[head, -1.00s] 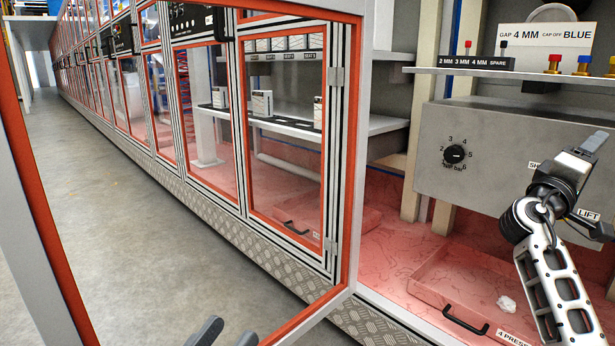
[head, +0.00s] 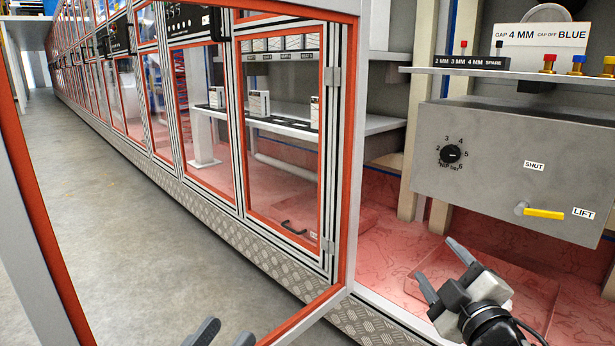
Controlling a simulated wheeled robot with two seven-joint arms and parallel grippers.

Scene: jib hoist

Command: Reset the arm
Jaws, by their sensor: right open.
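A yellow lever (head: 543,212) sits on the lower right of a grey box (head: 485,190) inside the open bay. It lies nearly level, its free end beside the LIFT label (head: 583,213). The SHUT label (head: 534,165) is above it. My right gripper (head: 444,269) is open and empty, below and left of the lever, apart from it, over the red bay floor. My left gripper (head: 224,335) shows only its fingertips at the bottom edge; they are apart with nothing seen between them.
A black dial (head: 450,155) is on the box's left. A shelf (head: 510,73) above holds coloured caps and a gap sign (head: 541,37). An open red-edged glass door (head: 352,150) stands left of the bay.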

